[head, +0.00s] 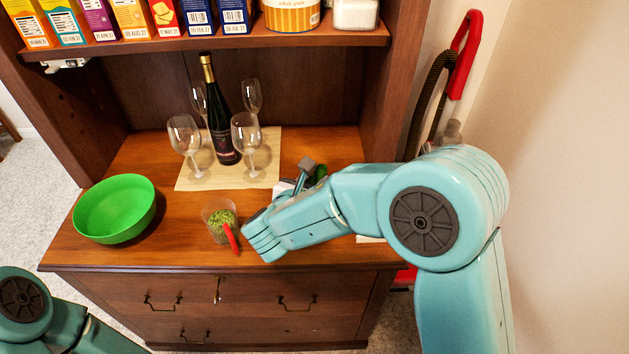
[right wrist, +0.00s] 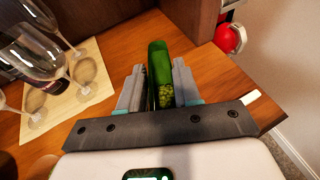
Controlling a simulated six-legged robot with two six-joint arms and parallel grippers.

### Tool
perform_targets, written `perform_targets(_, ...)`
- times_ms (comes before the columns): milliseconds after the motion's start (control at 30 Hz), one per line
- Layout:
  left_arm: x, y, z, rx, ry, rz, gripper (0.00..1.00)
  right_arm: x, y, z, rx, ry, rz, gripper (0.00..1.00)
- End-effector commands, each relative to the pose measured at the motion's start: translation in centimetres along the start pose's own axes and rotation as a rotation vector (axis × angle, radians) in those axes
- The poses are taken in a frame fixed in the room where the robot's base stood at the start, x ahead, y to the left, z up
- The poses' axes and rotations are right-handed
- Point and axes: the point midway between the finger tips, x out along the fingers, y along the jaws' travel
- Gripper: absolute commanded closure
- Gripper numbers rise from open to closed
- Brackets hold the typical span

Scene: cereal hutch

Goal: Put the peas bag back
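The green peas bag (right wrist: 158,72) is upright between the two fingers of my right gripper (right wrist: 158,88) in the right wrist view. It fills the gap and the fingers press against both sides, so the gripper is shut on it. In the head view only a bit of the bag (head: 320,173) shows beside my right gripper (head: 308,174), over the right part of the wooden counter (head: 150,255); my arm hides the rest. I cannot tell whether the bag touches the counter. My left gripper is out of view; only part of that arm shows at lower left.
A green bowl (head: 115,208) stands at the left. A clear cup of peas (head: 219,220) with a red handle stands near the front edge. A dark bottle (head: 220,120) and several wine glasses stand on a mat (head: 262,178) behind. A shelf (head: 210,46) with boxes hangs above.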

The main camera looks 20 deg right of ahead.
Motion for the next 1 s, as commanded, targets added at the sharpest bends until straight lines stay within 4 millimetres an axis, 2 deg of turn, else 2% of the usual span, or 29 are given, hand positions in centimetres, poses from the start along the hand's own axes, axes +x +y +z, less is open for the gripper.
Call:
perform_targets(300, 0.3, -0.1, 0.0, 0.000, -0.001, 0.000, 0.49, -7.2, 0.1, 0.0, -0.001, -0.003, 0.007, 0.67)
perform_targets(433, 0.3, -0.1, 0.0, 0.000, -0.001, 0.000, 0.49, -9.6, 0.1, 0.0, -0.001, -0.003, 0.006, 0.67)
perform_targets(600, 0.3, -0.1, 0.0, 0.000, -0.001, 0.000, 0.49, -11.3, 0.0, -0.1, -0.001, -0.001, 0.002, 0.67)
perform_targets(767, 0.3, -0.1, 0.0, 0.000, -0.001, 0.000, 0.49, -11.4, -0.2, -0.5, 0.000, 0.014, -0.004, 0.67)
perform_targets(867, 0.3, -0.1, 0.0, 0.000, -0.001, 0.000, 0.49, -10.2, -1.2, -3.2, 0.017, 0.111, -0.043, 0.67)
perform_targets(967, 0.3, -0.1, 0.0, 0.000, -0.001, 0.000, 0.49, -8.4, -3.8, -9.2, 0.080, 0.325, -0.138, 0.67)
perform_targets(1000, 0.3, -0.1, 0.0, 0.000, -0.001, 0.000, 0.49, -8.1, -5.2, -12.2, 0.129, 0.437, -0.197, 0.67)
